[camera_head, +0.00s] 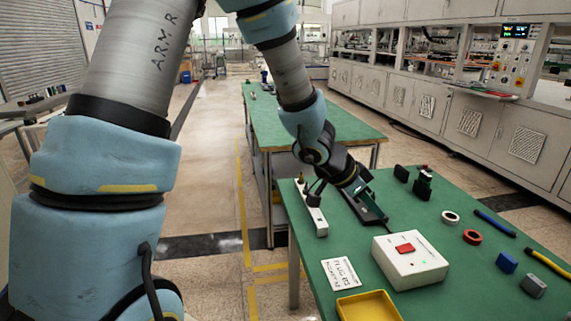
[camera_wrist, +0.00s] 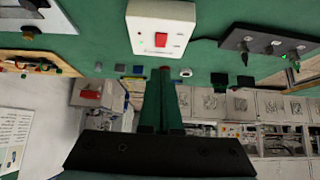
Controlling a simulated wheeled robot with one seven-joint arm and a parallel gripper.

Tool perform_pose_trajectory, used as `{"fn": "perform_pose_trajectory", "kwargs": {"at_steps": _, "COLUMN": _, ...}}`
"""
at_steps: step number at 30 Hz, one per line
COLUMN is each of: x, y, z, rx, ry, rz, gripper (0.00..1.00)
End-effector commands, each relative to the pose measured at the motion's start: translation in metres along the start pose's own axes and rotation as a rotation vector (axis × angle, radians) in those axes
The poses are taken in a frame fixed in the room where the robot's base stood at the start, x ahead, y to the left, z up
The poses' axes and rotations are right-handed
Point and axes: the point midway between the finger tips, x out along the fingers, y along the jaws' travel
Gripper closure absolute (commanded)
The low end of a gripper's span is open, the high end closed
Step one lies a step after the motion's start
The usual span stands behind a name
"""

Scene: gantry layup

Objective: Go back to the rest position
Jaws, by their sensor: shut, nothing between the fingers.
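My gripper (camera_head: 376,213) is at the end of my arm, over the green table and behind the white box in the head view. In the wrist view its two green fingers (camera_wrist: 162,100) lie together with nothing between them. The white box (camera_head: 410,262) has a red switch and a small green light; it also shows at the top of the wrist view (camera_wrist: 160,40). I cannot tell exactly how high the fingertips are above the table.
A printed card (camera_head: 341,274) and yellow tray (camera_head: 367,306) are in front. Tape rolls (camera_head: 472,237), blue (camera_head: 506,263) and grey blocks (camera_head: 533,286) lie right. The aisle floor (camera_head: 210,190) is clear.

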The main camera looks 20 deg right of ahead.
Motion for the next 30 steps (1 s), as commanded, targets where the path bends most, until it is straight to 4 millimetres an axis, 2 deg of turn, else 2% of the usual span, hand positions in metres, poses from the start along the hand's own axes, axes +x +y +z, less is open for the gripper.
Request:
{"fn": "perform_pose_trajectory", "kwargs": {"at_steps": 4, "x": -0.011, "y": -0.018, "z": 0.01, "rx": -0.041, "ry": -0.019, "rz": -0.059, "gripper": 1.0}}
{"fn": "perform_pose_trajectory", "kwargs": {"at_steps": 8, "x": -0.047, "y": -0.063, "z": 0.044, "rx": -0.166, "ry": -0.081, "rz": -0.223, "gripper": 1.0}}
{"fn": "perform_pose_trajectory", "kwargs": {"at_steps": 9, "x": -0.063, "y": -0.078, "z": 0.061, "rx": -0.223, "ry": -0.111, "rz": -0.286, "gripper": 1.0}}
{"fn": "perform_pose_trajectory", "kwargs": {"at_steps": 12, "x": -0.111, "y": -0.108, "z": 0.109, "rx": -0.388, "ry": -0.196, "rz": -0.438, "gripper": 1.0}}
{"fn": "perform_pose_trajectory", "kwargs": {"at_steps": 15, "x": -0.162, "y": -0.118, "z": 0.161, "rx": -0.577, "ry": -0.288, "rz": -0.561, "gripper": 1.0}}
{"fn": "perform_pose_trajectory", "kwargs": {"at_steps": 17, "x": -0.192, "y": -0.115, "z": 0.193, "rx": -0.707, "ry": -0.341, "rz": -0.619, "gripper": 1.0}}
{"fn": "perform_pose_trajectory", "kwargs": {"at_steps": 18, "x": -0.211, "y": -0.109, "z": 0.213, "rx": -0.799, "ry": -0.374, "rz": -0.649, "gripper": 1.0}}
{"fn": "perform_pose_trajectory", "kwargs": {"at_steps": 22, "x": -0.258, "y": -0.073, "z": 0.262, "rx": -1.089, "ry": -0.447, "rz": -0.689, "gripper": 1.0}}
{"fn": "perform_pose_trajectory", "kwargs": {"at_steps": 24, "x": -0.271, "y": -0.053, "z": 0.275, "rx": -1.212, "ry": -0.461, "rz": -0.683, "gripper": 1.0}}
{"fn": "perform_pose_trajectory", "kwargs": {"at_steps": 27, "x": -0.281, "y": -0.033, "z": 0.284, "rx": -1.333, "ry": -0.464, "rz": -0.664, "gripper": 1.0}}
{"fn": "perform_pose_trajectory", "kwargs": {"at_steps": 30, "x": -0.284, "y": -0.023, "z": 0.288, "rx": -1.394, "ry": -0.462, "rz": -0.65, "gripper": 1.0}}
